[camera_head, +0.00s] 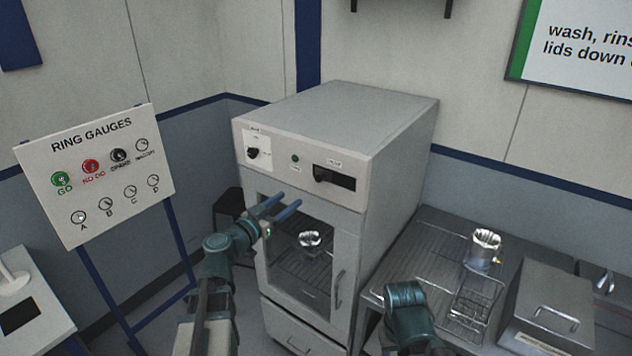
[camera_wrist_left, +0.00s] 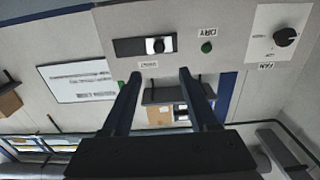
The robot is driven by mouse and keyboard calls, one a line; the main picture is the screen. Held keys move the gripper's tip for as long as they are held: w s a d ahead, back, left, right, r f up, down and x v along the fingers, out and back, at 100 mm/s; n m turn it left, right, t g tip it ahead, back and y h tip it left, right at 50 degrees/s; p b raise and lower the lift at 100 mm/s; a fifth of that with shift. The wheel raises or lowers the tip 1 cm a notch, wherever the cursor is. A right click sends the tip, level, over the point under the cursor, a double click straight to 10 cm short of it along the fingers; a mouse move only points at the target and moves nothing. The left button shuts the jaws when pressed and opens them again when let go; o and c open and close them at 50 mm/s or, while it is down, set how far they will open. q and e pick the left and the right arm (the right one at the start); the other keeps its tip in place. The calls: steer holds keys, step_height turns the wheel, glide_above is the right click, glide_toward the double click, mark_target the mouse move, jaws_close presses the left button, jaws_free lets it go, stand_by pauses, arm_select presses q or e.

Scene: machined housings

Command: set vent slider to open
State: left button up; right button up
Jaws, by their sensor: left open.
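The grey cabinet (camera_head: 340,150) has a vent slider on its upper front panel: a black slot (camera_head: 342,181) with a small knob (camera_head: 320,174) at its left end. In the left wrist view, which is upside down, the slot (camera_wrist_left: 127,47) has its pale-faced knob (camera_wrist_left: 158,45) toward the right end. A small label beside the slot is too small to read surely. My left gripper (camera_head: 290,203) is open and empty, below and left of the slider in the head view, apart from the panel. Its fingers (camera_wrist_left: 160,74) point toward the panel. My right gripper is out of view.
A fan dial (camera_head: 253,153) and a green lamp (camera_head: 295,158) share the panel. Below is a glass door (camera_head: 300,270) with a handle (camera_head: 338,290). A ring gauges board (camera_head: 105,170) stands left. A bench (camera_head: 440,222) with a metal housing (camera_head: 483,248) stands right.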

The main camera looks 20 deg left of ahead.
mark_target(317, 179)
arm_select(q)
steer(key=x, duration=1.2)
steer(key=shift+w+d+f, duration=0.1)
steer(key=shift+w+d, duration=0.05)
steer(key=shift+w, duration=0.2)
steer(key=shift+c, duration=0.3)
jaws_close()
stand_by(0.5)
